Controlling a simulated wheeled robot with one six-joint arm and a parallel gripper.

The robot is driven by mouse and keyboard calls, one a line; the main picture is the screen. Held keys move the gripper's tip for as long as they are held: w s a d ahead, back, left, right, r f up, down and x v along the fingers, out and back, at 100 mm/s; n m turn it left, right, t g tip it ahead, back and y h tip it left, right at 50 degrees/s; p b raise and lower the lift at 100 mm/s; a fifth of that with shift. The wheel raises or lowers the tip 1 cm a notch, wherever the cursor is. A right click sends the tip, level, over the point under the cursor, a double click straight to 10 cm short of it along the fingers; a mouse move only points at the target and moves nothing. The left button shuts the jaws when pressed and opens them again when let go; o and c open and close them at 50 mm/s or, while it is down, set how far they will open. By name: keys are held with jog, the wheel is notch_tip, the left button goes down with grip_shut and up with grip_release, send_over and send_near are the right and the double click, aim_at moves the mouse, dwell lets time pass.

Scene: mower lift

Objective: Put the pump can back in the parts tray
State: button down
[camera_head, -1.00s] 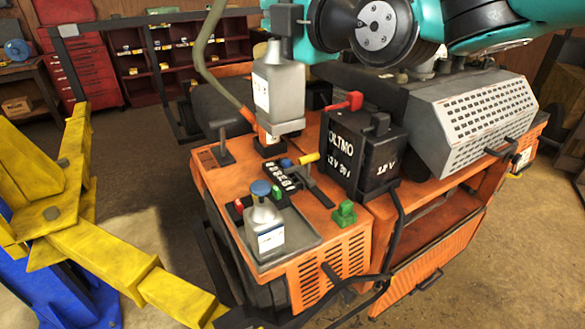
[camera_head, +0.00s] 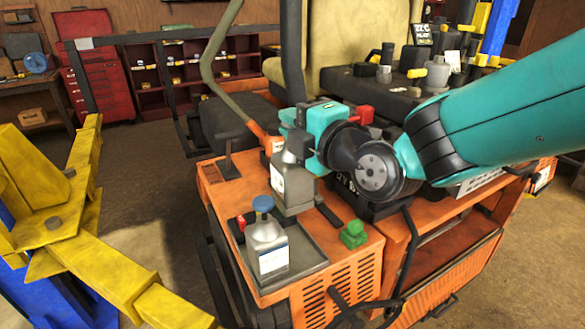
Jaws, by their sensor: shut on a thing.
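My gripper (camera_head: 297,148) is shut on the upper part of a grey can with a white label, the pump can (camera_head: 292,188). It holds the can upright over the far side of the dark grey parts tray (camera_head: 312,262), which lies on the orange mower deck. I cannot tell whether the can's base touches the tray or hangs just above it. A second grey can with a blue cap (camera_head: 268,243) stands at the near left of the tray. My gripper hides part of the held can's top.
A small red item (camera_head: 241,222) is at the tray's left edge. A green block (camera_head: 353,235) sits right of the tray. An orange-ended lever (camera_head: 264,135) rises behind the held can. A yellow lift arm (camera_head: 100,265) stands at left. The black battery is mostly hidden behind my arm.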

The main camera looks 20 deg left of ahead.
aim_at(303, 182)
notch_tip(303, 182, down, 10)
jog(key=shift+p, duration=0.75)
jog(key=shift+f, duration=0.15)
jog(key=c, duration=1.6)
grip_release()
jog(key=shift+f+b, duration=0.15)
jog(key=shift+b, duration=0.15)
jog(key=o, duration=0.5)
jog(key=shift+c, duration=0.2)
jog(key=shift+r+p, duration=0.35)
jog(key=shift+p, duration=0.15)
jog(key=b+v, duration=1.1)
jog(key=v, duration=0.1)
jog(key=shift+f+b, duration=0.2)
jog(key=shift+b, duration=0.2)
